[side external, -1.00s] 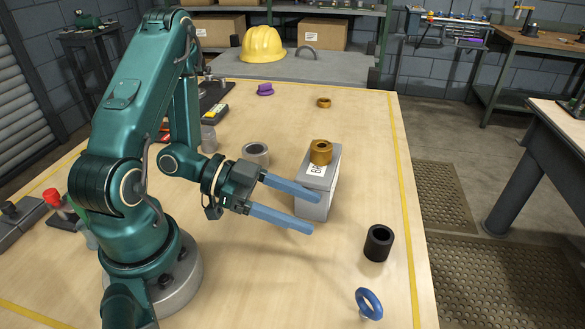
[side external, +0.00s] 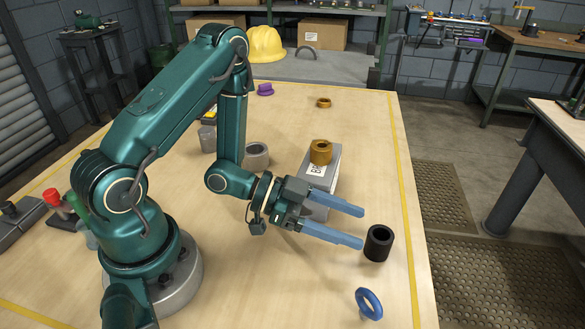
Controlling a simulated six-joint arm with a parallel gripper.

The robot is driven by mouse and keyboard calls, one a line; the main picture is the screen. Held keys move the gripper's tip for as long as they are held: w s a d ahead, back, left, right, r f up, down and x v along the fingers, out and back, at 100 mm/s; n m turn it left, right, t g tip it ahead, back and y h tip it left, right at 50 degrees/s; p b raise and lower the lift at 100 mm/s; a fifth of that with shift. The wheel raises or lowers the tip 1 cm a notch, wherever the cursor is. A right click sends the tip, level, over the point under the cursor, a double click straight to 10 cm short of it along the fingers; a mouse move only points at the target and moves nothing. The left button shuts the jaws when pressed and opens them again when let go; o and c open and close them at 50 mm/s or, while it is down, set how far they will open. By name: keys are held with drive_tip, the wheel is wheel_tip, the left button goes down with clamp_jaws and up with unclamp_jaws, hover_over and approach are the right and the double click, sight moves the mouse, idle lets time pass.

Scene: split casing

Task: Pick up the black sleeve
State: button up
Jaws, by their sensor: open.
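The black sleeve (side external: 378,244) is a short, dark hollow cylinder. It stands upright on the table near the right edge. My gripper (side external: 363,227) has two long blue fingers, open and empty, pointing right. The fingertips are just left of the sleeve in the picture, with one finger above the other. The near fingertip appears very close to the sleeve's left side; I cannot tell whether it touches. The sleeve is not between the fingers.
A grey box (side external: 325,184) with a brass ring (side external: 321,151) on top stands behind my gripper. A blue ring (side external: 369,303) is in front of the sleeve. A grey ring (side external: 257,155) and another brass ring (side external: 324,103) are farther back. Bare table (side external: 270,290) lies at front.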

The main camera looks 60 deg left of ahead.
sight(390, 236)
drive_tip(key=shift+x, duration=1.9)
drive_tip(key=c, duration=1)
clamp_jaws()
drive_tip(key=shift+r, duration=0.1)
drive_tip(key=shift+r, duration=0.1)
